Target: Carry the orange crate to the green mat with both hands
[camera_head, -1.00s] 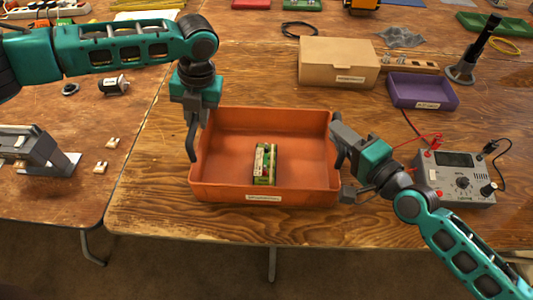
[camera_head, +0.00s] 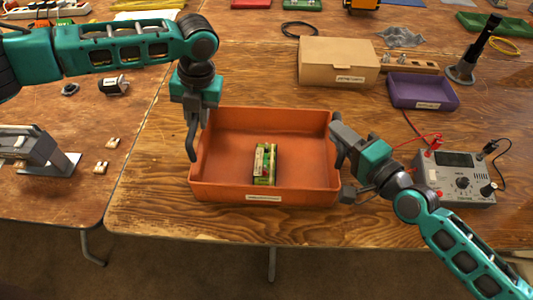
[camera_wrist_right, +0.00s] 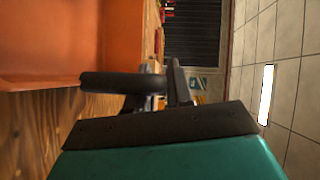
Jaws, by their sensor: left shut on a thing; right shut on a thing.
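The orange crate (camera_head: 225,188) sits at the front part of the wooden table, with a green block-like pack (camera_head: 265,165) inside it. My left gripper (camera_head: 193,145) points down at the crate's left wall and is shut on it. My right gripper (camera_head: 343,166) is shut on the crate's right wall. In the right wrist view, the orange crate (camera_wrist_right: 45,40) fills the upper left, beside the dark fingers of my right gripper (camera_wrist_right: 158,85). I cannot make out a green mat in these views.
A grey meter (camera_head: 455,180) with red and black leads stands right of the crate. A cardboard box (camera_head: 338,68) and a purple bin (camera_head: 423,93) lie behind it. A grey device (camera_head: 35,150) is at left. Bare wood lies directly behind the crate.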

